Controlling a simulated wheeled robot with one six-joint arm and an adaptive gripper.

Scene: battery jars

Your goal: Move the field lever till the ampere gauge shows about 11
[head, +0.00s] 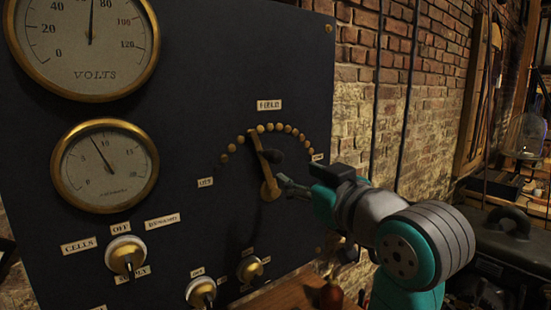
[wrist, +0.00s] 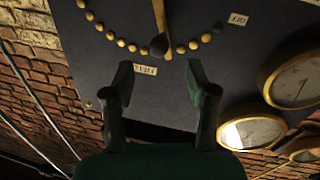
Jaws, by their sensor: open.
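The field lever (head: 260,160) is a brass arm on the dark panel. It points up and slightly left, toward the arc of brass studs under the FIELD label. In the wrist view, upside down, the lever (wrist: 159,18) ends in a rounded tip at the studs. My gripper (wrist: 159,82) is open and empty, its two dark green fingers spread to either side of the lever's line, apart from the tip. In the head view it reaches in from the right, close to the lever. The ampere gauge (head: 105,165), lower left, has its needle a little left of the 10 mark.
The volts gauge (head: 85,45) is above the ampere gauge. The cells knob (head: 125,255) and two smaller knobs (head: 201,292) (head: 250,268) sit low on the panel. A brick wall (head: 435,100) with conduits stands at right. The panel face around the lever is clear.

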